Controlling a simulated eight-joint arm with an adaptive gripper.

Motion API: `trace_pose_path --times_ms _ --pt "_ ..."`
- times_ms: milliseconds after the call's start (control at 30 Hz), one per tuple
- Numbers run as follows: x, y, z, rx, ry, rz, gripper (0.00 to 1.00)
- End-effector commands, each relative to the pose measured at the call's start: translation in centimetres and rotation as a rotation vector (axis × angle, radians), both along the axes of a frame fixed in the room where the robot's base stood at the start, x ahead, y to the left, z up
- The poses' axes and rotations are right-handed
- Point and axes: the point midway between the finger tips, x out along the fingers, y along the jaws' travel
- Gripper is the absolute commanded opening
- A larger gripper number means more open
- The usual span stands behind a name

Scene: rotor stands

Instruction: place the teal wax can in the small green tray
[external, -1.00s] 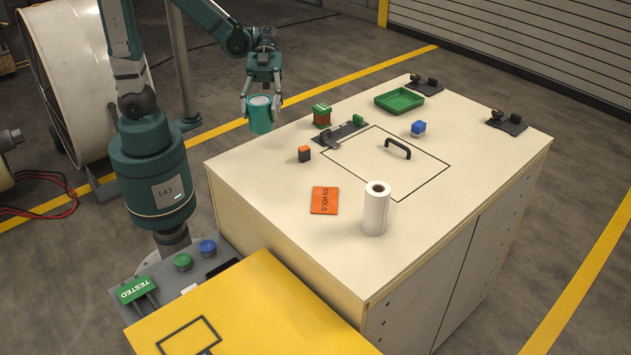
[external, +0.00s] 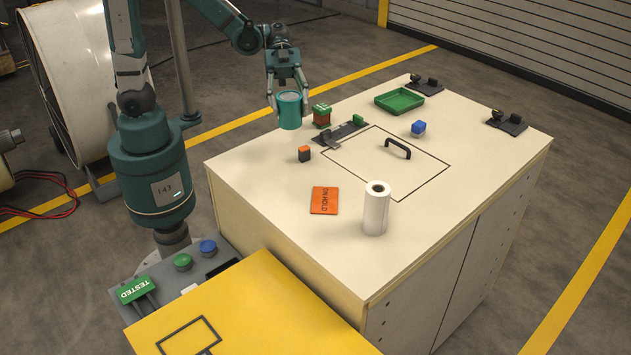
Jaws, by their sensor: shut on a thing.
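The teal wax can (external: 290,112) is upright in my gripper (external: 288,97). My gripper points down and is shut on the can, with a finger on either side of it. The can appears held above the far left part of the bench top, just left of a small green-topped red block. The small green tray (external: 399,100) lies flat at the back of the bench top, to the right of the can and apart from it. The tray looks empty.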

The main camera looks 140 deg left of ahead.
Motion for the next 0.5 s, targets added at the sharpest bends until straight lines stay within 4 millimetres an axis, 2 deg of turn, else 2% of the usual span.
trace_pose_path --times_ms 200,500 --pt "4.2 6.9 1.1 0.000 -0.001 0.175 0.25" --pt "9.3 17.0 2.5 0.001 -0.002 0.427 0.25"
